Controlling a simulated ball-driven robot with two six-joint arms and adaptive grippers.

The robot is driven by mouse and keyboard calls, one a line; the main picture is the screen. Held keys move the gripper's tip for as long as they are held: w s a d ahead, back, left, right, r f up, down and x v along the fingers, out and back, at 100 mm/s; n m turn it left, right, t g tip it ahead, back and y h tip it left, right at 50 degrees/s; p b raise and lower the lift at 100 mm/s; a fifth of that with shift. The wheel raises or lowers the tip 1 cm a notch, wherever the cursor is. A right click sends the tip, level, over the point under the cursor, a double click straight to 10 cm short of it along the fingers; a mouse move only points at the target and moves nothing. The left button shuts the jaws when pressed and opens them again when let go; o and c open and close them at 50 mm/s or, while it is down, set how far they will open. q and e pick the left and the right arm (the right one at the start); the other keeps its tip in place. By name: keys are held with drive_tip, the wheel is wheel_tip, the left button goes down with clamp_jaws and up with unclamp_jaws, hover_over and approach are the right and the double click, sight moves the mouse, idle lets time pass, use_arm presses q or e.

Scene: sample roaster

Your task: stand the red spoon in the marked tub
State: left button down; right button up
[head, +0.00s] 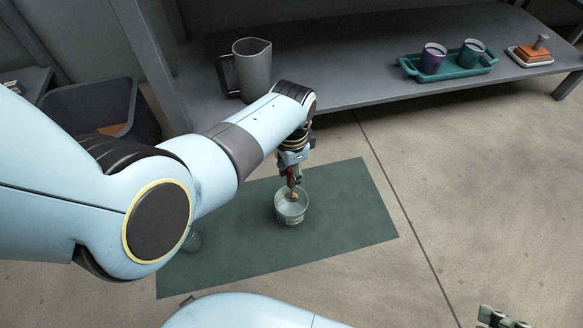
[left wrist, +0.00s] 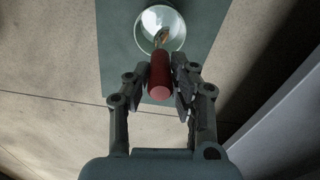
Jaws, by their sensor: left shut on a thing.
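The red spoon (head: 291,180) is upright in my left gripper (head: 291,172), its red handle between the fingers. The handle (left wrist: 159,76) also shows in the left wrist view, between the two fingers of the left gripper (left wrist: 172,82). A pale, clear tub (head: 291,217) stands on the green mat directly below. The spoon's metal end appears within the tub's mouth; I cannot tell whether it touches the bottom. The tub (left wrist: 146,38) lies beyond the fingers in the wrist view. A dark gripper part (head: 500,317), apparently my right gripper, is cut off at the lower right.
The green mat (head: 355,215) is bare right of the tub. Another clear vessel (head: 192,240) is partly hidden by my arm. A low grey shelf (head: 370,88) behind holds a jug (head: 252,68), a teal tray (head: 455,72) with two cups, and a small orange-topped item (head: 530,52).

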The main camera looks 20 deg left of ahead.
sight(291, 195)
use_arm(q)
wheel_tip(291, 195, down, 3)
drive_tip(key=shift+s+r+b, duration=0.1)
drive_tip(key=shift+r+b, duration=0.05)
drive_tip(key=shift+b, duration=0.55)
wheel_tip(291, 195, down, 2)
drive_tip(key=shift+f+b, duration=0.25)
drive_tip(key=shift+b, duration=0.55)
drive_tip(key=shift+f+b, duration=0.4)
drive_tip(key=shift+f, duration=0.25)
drive_tip(key=shift+f+b, duration=0.35)
drive_tip(key=shift+f, duration=0.15)
use_arm(e)
drive_tip(key=shift+a+f+t, duration=0.2)
drive_tip(key=shift+f+t, duration=2.7)
use_arm(q)
drive_tip(key=c, duration=1.1)
unclamp_jaws()
